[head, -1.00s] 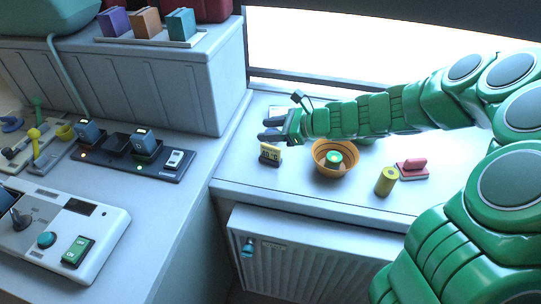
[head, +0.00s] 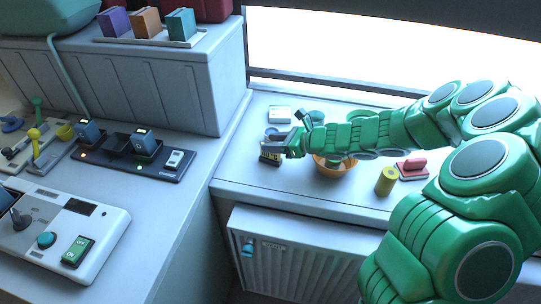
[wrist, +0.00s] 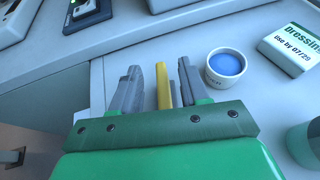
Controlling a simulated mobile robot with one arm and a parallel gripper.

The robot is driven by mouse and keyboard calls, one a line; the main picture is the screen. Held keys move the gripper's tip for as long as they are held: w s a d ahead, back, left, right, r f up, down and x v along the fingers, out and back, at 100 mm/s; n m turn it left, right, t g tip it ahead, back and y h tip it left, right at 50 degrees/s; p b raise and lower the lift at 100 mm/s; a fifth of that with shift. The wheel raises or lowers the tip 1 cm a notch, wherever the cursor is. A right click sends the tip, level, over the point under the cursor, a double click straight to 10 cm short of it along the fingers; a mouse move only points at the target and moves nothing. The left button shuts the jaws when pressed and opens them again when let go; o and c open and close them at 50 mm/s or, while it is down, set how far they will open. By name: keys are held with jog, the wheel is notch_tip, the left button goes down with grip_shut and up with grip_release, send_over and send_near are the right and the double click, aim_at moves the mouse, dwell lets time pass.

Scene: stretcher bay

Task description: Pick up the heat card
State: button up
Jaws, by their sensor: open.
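The heat card appears to be the small upright yellow piece (head: 271,155) with a dark lower part, on the white counter under the window. My gripper (head: 276,140) is over it in the head view and hides part of it. In the wrist view, a yellow edge (wrist: 163,86) stands between the two grey fingers of my open gripper (wrist: 158,72). There is a gap on the left finger's side, and the right finger is closer. I cannot tell whether either finger touches it.
A small white cup with a blue top (wrist: 226,65) is close to the right finger. A dressing box (head: 280,114) lies behind. The counter's front edge is near.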

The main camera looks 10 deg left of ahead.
aim_at(266, 156)
jog(key=f, duration=0.1)
jog(key=a+f, duration=0.1)
jog(key=shift+f, duration=0.4)
jog(key=shift+x, duration=1)
jog(key=shift+w, duration=0.1)
jog(key=shift+c, duration=0.2)
grip_shut()
